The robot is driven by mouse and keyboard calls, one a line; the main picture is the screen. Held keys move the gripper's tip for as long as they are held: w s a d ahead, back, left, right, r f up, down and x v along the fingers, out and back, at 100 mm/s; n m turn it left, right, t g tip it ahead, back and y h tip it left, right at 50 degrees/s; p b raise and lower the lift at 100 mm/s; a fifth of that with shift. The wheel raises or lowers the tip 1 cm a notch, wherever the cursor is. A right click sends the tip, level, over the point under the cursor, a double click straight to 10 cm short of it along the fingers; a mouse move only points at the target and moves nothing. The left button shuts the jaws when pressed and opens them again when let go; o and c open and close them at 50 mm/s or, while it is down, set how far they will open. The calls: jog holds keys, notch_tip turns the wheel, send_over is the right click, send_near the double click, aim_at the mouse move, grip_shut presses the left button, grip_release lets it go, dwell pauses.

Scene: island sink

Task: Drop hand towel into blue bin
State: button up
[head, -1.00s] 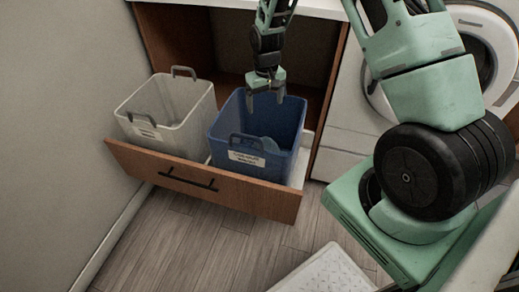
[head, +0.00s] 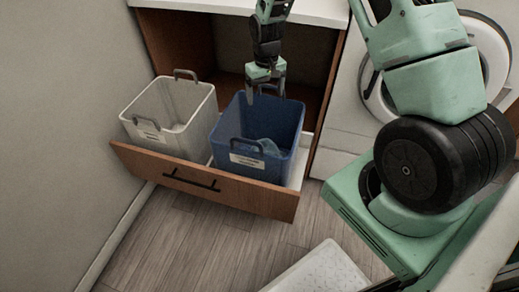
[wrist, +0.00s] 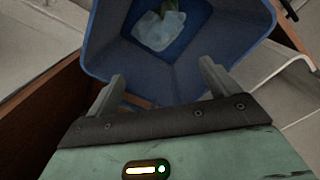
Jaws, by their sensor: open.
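The blue bin (head: 228,148) stands in the pulled-out drawer, on its right side, with a label on its front. The hand towel (head: 268,146), a light blue-grey cloth, lies inside the blue bin. In the wrist view the towel (wrist: 158,32) rests crumpled on the bin's floor, with a greenish patch at its top. My gripper (head: 266,90) hangs over the back rim of the blue bin, fingers apart and empty. In the wrist view the open fingers (wrist: 160,88) point at the near wall of the bin (wrist: 105,40), with nothing between them.
A grey-white bin (head: 150,112) stands beside the blue bin in the wooden drawer (head: 205,185), which has a black handle. A white washer (head: 490,55) is at the right. A white tray-like object (head: 318,270) lies low in front. The wood floor (head: 190,235) between is clear.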

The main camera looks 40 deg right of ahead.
notch_tip(320, 180, up, 17)
jog(key=p, duration=0.1)
jog(key=shift+r+p, duration=0.2)
jog(key=shift+p, duration=0.15)
dwell(0.5)
